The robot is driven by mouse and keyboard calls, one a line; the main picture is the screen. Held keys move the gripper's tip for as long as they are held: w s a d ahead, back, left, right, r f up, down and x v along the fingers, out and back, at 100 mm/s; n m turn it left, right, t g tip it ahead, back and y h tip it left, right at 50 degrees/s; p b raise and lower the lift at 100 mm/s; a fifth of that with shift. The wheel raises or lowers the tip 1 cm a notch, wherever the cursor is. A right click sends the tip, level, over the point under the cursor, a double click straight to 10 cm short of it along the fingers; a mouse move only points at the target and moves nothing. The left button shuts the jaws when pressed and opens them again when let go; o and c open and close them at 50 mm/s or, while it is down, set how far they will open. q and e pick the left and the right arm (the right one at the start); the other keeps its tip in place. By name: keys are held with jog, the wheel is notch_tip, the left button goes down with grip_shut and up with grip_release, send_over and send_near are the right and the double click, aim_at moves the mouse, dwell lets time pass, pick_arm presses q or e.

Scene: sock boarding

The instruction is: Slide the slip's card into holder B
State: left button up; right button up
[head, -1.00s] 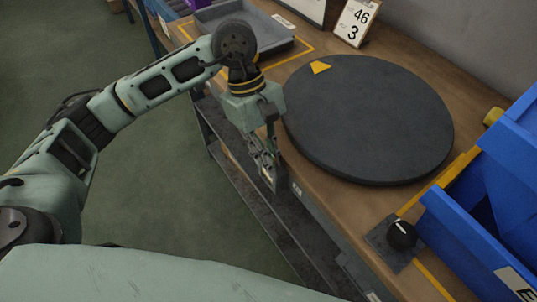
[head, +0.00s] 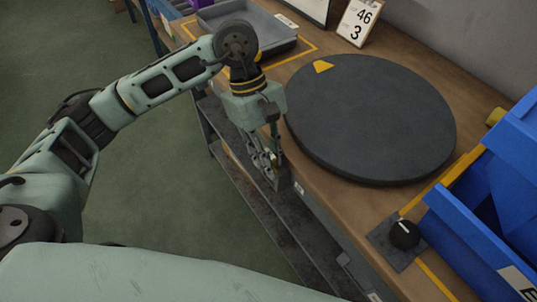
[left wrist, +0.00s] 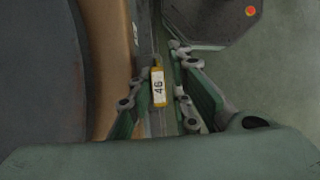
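A yellow-edged card reading 46 (left wrist: 158,88) shows between the fingers of my left gripper in the left wrist view. The slip (head: 358,20), reading 46 and 3, leans at the back of the bench. I cannot identify holder B. My right gripper is out of view.
A large dark round turntable (head: 370,120) with a yellow mark fills the middle of the bench. A grey tray (head: 283,48) lies behind it. Blue bins (head: 465,235) and a black knob (head: 404,234) stand at the right. A lower shelf (head: 262,215) runs below the bench edge.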

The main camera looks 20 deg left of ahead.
pick_arm(q)
jog(key=shift+w+d, duration=0.1)
jog(key=v, duration=0.7)
jog(key=shift+w+a+r, duration=0.1)
jog(key=shift+a+r, duration=0.1)
jog(key=shift+r, duration=0.3)
